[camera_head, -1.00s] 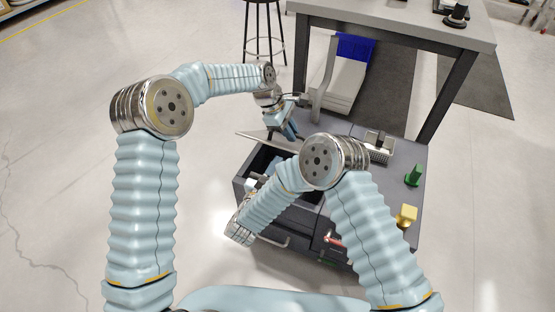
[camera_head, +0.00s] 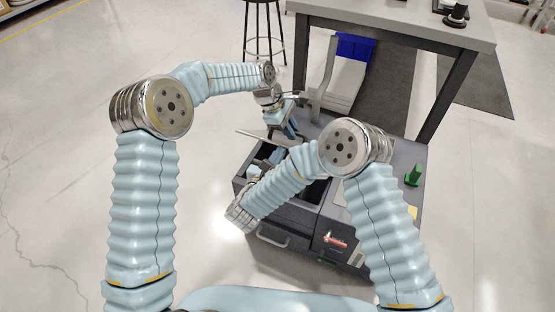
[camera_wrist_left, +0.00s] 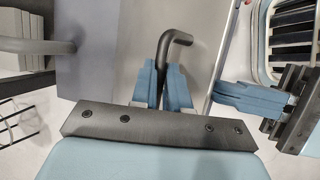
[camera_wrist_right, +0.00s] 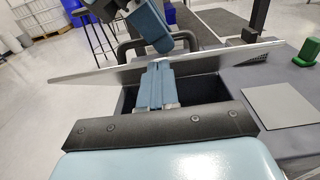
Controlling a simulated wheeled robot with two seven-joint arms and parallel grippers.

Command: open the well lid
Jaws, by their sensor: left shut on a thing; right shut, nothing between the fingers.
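The well lid (camera_head: 262,135) is a thin grey plate, tilted up above the dark well in the cart top. It also shows nearly edge-on in the right wrist view (camera_wrist_right: 95,74). My left gripper (camera_head: 291,128) is shut on the lid's dark bent handle (camera_wrist_left: 178,40), seen between its blue fingers in the left wrist view. My right gripper (camera_wrist_right: 158,70) is shut and empty. Its fingertips are at the lid's near edge, over the well opening; I cannot tell whether they touch the lid. It also shows at the right of the left wrist view (camera_wrist_left: 250,97).
The dark cart (camera_head: 290,222) has drawers and a front handle. A green piece (camera_head: 413,175) stands on its right side; a yellow piece is mostly hidden by my right arm. A workbench (camera_head: 400,28) and a stool (camera_head: 263,35) stand behind. The floor at left is clear.

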